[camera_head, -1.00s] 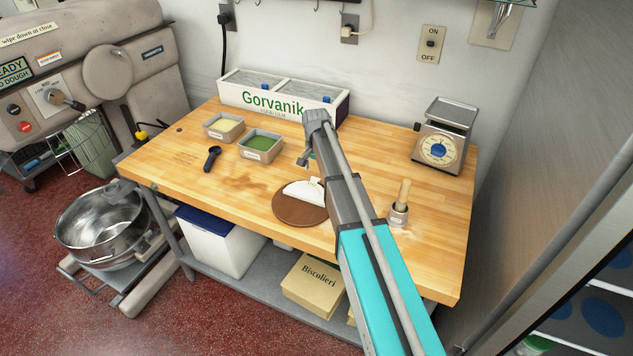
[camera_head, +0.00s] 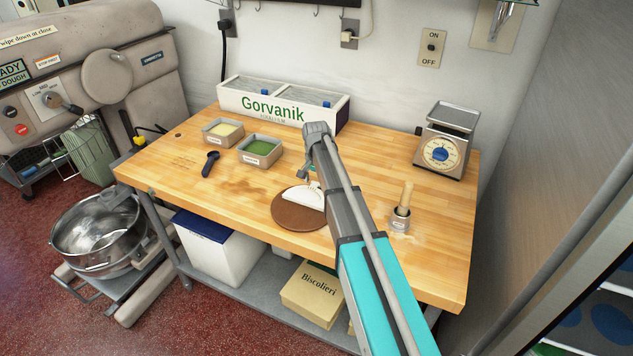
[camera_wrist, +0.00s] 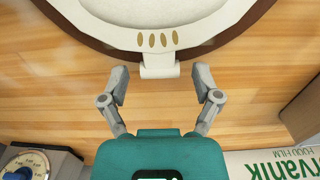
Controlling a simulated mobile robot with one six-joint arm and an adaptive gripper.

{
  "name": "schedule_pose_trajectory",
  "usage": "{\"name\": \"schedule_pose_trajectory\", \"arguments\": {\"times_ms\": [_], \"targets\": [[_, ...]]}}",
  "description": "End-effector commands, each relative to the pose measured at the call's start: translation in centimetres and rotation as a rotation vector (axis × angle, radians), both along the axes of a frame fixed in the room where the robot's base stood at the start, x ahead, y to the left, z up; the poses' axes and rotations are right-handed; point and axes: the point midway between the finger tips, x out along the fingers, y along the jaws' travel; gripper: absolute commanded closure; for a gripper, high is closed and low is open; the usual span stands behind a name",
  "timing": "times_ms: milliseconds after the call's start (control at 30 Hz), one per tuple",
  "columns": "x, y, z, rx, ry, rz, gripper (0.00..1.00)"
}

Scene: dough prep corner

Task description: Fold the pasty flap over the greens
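The pasty (camera_head: 304,194) is a white half-round shape on a round brown board (camera_head: 290,216) near the table's front edge. In the wrist view its cream rim (camera_wrist: 205,30) curves along the top, with several tan oval marks and a small pale tab (camera_wrist: 158,66) sticking out toward me. My gripper (camera_wrist: 160,78) is open and empty, its fingertips on either side of the tab and apart from it. In the head view my arm partly hides the gripper (camera_head: 312,180). No greens show on the pasty; a tub of green filling (camera_head: 260,147) stands farther back.
A tub of pale filling (camera_head: 223,130) and a dark scoop (camera_head: 211,164) lie to the left. The Gorvanik box (camera_head: 284,104) stands at the back. The table's front left is clear.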

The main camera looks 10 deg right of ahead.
Motion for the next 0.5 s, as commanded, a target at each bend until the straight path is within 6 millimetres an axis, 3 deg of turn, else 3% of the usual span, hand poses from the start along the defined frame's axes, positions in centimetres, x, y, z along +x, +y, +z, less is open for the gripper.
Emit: {"name": "schedule_pose_trajectory", "arguments": {"times_ms": [33,400,500], "targets": [[0.00,-0.01,0.00,0.000,0.000,0.000,0.34],[0.00,-0.04,0.00,0.000,0.000,0.000,1.00],[0.00,-0.04,0.00,0.000,0.000,0.000,1.00]]}}
